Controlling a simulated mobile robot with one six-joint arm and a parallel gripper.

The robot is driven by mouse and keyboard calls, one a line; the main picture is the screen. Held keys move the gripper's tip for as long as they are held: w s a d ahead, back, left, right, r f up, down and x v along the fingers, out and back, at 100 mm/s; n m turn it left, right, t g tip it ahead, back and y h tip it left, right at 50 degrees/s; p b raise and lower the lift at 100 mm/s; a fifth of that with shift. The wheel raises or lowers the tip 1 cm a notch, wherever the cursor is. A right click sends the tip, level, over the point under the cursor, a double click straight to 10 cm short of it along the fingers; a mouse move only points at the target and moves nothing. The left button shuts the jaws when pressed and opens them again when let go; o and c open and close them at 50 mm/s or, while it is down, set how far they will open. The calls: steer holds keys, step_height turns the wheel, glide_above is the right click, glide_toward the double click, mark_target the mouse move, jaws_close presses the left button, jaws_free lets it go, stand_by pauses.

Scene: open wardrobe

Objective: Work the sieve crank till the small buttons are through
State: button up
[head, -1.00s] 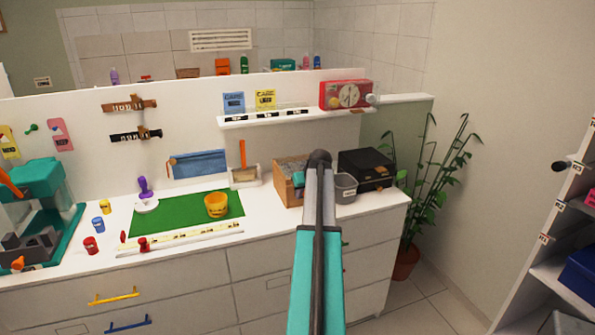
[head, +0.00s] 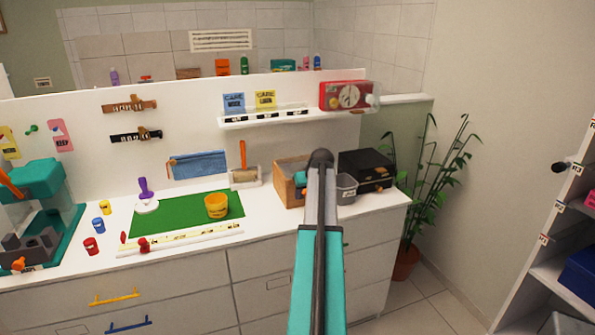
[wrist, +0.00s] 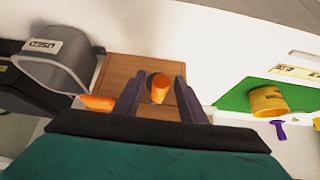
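A wooden box (head: 290,193), which looks like the sieve, stands at the right part of the white counter. In the wrist view the box (wrist: 121,68) lies under my gripper (wrist: 157,80). The dark fingers are apart, one on each side of an upright orange knob (wrist: 160,90), probably the crank handle. Gaps show beside the knob, so I cannot see either finger touching it. A second orange piece (wrist: 97,102) shows left of the fingers. In the head view my arm hides part of the box. I see no small buttons.
A grey bin (wrist: 60,62) labelled USED stands close beside the box, with a black case (head: 367,168) behind it. An orange-handled tool (head: 243,155), a green mat (head: 185,222) and a yellow cup (head: 216,206) are to the left in the head view.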

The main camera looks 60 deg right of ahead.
steer(key=p+v, duration=0.2)
steer(key=v, duration=0.4)
stand_by(0.5)
steer(key=shift+r, duration=0.1)
steer(key=shift+s, duration=0.1)
